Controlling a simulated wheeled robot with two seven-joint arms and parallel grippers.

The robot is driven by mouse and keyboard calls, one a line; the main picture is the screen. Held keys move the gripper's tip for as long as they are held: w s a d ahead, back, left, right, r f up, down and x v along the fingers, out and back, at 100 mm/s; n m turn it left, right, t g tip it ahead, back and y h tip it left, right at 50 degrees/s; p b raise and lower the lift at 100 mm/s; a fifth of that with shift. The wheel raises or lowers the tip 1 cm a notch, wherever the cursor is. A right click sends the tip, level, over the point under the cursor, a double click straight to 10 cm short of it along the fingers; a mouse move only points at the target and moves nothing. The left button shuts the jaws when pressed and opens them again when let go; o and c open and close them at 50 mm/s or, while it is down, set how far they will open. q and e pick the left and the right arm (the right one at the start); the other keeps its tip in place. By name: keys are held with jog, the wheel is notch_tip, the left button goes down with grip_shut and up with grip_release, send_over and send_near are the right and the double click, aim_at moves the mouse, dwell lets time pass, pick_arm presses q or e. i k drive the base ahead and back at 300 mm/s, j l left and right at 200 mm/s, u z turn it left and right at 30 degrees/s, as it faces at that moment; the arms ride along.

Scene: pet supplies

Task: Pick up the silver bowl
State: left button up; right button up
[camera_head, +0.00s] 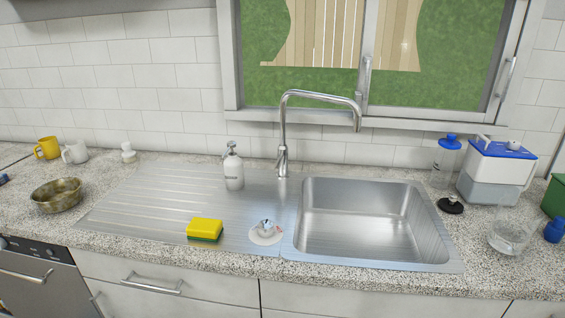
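A metal bowl (57,196) stands upright on the speckled counter at the far left, just left of the sink's ribbed drainboard. Its surface looks tarnished brown-gold and shiny rather than plain silver. Its inside looks empty. No other metal bowl shows. Neither of my grippers is in view.
A yellow mug (47,148), a white mug (75,152) and a small white item (128,152) stand behind the bowl. A soap dispenser (233,168), a sponge (204,230) and a tap (283,130) are around the sink (365,235). Containers crowd the right counter. Counter in front of the bowl is clear.

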aim_at(59, 195)
jog(key=j+u, duration=0.15)
jog(key=u, duration=0.35)
jog(key=i+j+u, duration=0.1)
jog(key=u, duration=0.35)
jog(key=i+j+u, duration=0.1)
jog(key=u, duration=0.4)
